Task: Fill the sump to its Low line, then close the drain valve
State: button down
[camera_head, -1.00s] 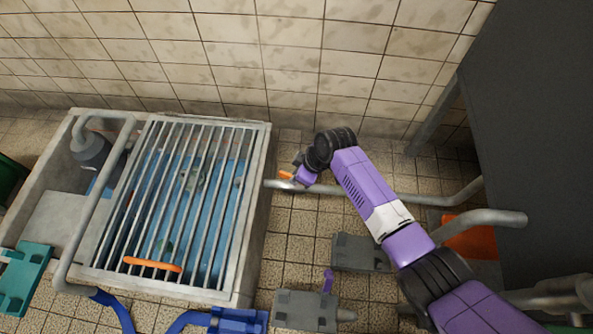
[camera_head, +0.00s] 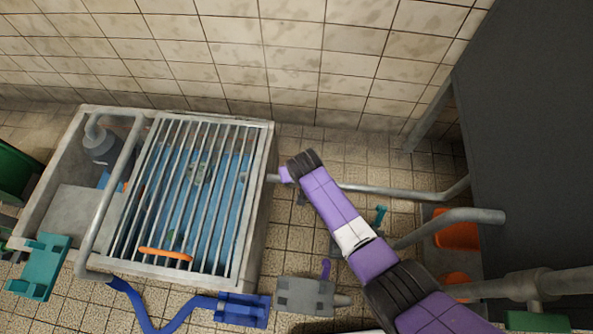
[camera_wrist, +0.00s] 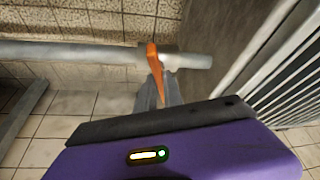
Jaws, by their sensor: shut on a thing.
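The sump (camera_head: 262,200) is a concrete pit at left in the head view, under a barred grate (camera_head: 206,125) with an orange handle (camera_head: 165,255). Blue shows below the bars; I cannot read a water level or a Low line. A grey drain pipe (camera_head: 400,190) runs right from the sump's side. In the wrist view, an orange valve lever (camera_wrist: 153,62) stands across the grey pipe (camera_wrist: 80,52). My gripper (camera_wrist: 158,92) is shut on the lever's near end; its fingers are partly hidden by my wrist. My arm hides the lever in the head view.
More pipes (camera_head: 450,226) and a dark panel (camera_head: 530,120) stand at right. A slatted grey surface (camera_wrist: 280,85) is close at right in the wrist view.

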jog(key=shift+a+m+h+b, duration=0.1)
jog(key=shift+m+h+b, duration=0.6)
jog(key=shift+m, duration=1.5)
jog(key=c, duration=1.5)
grip_release()
jog(key=shift+p+v, duration=2.3)
jog(key=shift+v, duration=1.55)
jog(key=shift+a, duration=0.15)
jog(key=shift+w, duration=0.1)
